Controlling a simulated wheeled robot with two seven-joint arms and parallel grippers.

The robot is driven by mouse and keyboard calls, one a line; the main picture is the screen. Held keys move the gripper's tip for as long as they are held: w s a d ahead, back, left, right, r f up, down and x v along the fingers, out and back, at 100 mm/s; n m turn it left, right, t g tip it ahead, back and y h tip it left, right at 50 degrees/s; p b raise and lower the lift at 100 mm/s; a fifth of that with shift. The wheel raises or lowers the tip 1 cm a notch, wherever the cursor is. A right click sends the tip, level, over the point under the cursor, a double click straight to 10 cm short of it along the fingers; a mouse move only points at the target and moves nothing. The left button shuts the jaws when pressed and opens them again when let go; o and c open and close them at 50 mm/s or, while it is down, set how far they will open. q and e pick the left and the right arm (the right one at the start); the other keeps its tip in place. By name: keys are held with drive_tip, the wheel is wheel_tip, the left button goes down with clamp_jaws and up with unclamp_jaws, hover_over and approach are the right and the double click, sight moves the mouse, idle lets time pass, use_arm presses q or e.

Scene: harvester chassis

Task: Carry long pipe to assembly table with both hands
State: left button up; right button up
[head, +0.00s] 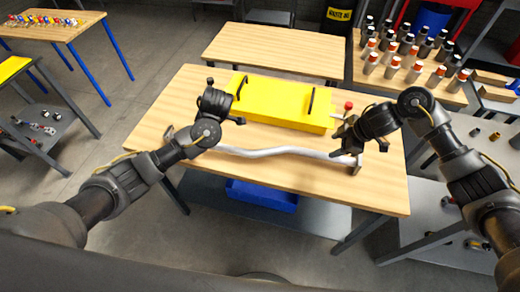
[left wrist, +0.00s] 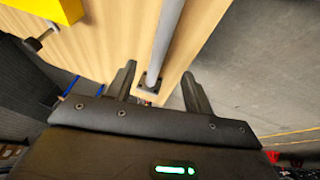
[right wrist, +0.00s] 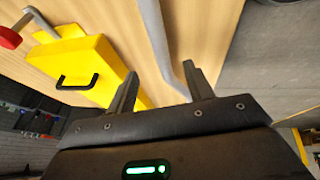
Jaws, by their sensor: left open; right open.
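The long pipe (head: 275,153) is a silver, slightly bent tube lying along the near side of a wooden table (head: 150,118). My left gripper (head: 227,102) is open above the table near the pipe's left part. In the left wrist view the pipe (left wrist: 168,40) runs between its open fingers, toward a dark bracket (left wrist: 150,82). My right gripper (head: 355,135) is open near the pipe's right end. In the right wrist view the pipe (right wrist: 155,35) bends and runs between its open fingers. Contact with the pipe cannot be told. Which table is the assembly table is unclear.
A yellow box (head: 280,105) with dark handles sits behind the pipe, beside a red knob (head: 348,105). A bare wooden table (head: 280,47) stands behind. Another at right holds several cylinders (head: 400,55). A table with small parts (head: 55,25) stands at far left. Grey floor lies between.

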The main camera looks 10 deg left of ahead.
sight(318, 153)
drive_tip(key=shift+a+f, duration=0.1)
use_arm(q)
drive_tip(key=shift+x, duration=5.35)
use_arm(e)
drive_tip(key=shift+x, duration=5.3)
use_arm(q)
clamp_jaws()
use_arm(e)
clamp_jaws()
use_arm(q)
drive_tip(key=shift+w+r, duration=0.15)
drive_tip(key=shift+r, duration=0.05)
use_arm(e)
drive_tip(key=shift+w+r, duration=0.2)
drive_tip(key=shift+r, duration=0.05)
